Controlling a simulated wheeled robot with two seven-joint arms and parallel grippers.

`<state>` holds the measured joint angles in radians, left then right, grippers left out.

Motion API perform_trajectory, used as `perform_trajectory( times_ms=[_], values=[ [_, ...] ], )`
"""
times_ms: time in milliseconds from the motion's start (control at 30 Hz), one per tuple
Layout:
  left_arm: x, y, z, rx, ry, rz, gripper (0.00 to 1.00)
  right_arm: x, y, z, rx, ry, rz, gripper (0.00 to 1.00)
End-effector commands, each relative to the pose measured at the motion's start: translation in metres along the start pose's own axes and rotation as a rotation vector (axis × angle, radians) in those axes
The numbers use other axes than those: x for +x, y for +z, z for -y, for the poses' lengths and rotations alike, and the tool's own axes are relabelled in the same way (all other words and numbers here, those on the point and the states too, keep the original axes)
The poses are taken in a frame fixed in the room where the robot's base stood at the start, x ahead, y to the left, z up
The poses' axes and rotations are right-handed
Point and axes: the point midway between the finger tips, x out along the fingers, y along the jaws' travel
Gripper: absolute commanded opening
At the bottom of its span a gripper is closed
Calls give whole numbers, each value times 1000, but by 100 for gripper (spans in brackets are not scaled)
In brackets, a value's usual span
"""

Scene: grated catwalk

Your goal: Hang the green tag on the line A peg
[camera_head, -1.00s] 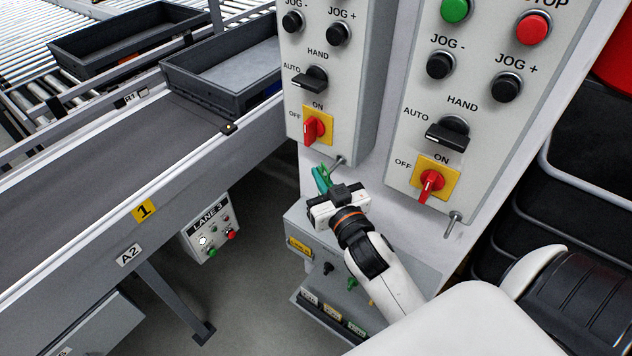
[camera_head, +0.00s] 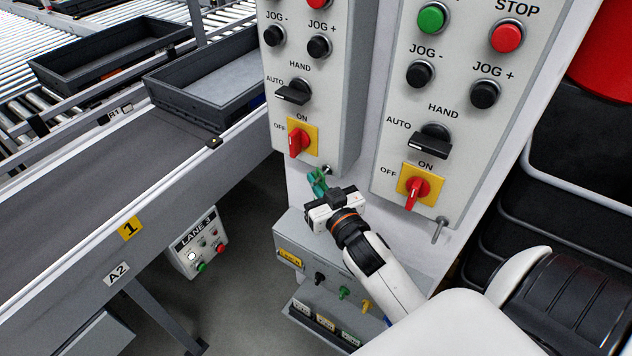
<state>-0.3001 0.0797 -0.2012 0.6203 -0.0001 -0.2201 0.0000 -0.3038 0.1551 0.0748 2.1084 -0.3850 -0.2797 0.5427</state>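The green tag (camera_head: 317,184) is at the tip of my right gripper (camera_head: 322,194), which looks shut on it. The tag is just below the left control panel (camera_head: 318,85), close to the short metal peg (camera_head: 327,168) at that panel's lower edge. I cannot tell whether tag and peg touch. A second metal peg (camera_head: 440,230) sticks out below the right control panel (camera_head: 425,110) and is bare. No line A lettering shows on either panel. My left gripper is not in view.
Below my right gripper is a grey box (camera_head: 290,238) with black, green and yellow items on its front and a labelled tray (camera_head: 325,322). A conveyor (camera_head: 70,200) with dark bins (camera_head: 205,85) runs at left. A lane 3 box (camera_head: 196,242) hangs under it.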

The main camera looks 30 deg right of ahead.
Motion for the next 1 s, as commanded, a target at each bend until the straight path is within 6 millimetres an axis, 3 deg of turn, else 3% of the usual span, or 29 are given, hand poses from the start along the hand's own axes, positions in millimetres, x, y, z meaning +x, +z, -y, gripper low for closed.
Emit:
perform_trajectory(
  times_ms=[300, 500, 800, 1000],
  values=[
    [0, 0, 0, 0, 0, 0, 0, 0, 0, 0, 0, 0, 0, 0],
    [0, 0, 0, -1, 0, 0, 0, 0, 0, 0, 0, 0, 0, 27],
    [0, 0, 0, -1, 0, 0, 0, -2, 0, 0, 1, 0, -1, 27],
    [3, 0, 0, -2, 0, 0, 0, -30, -2, 0, 0, -2, -4, 27]
  ],
)
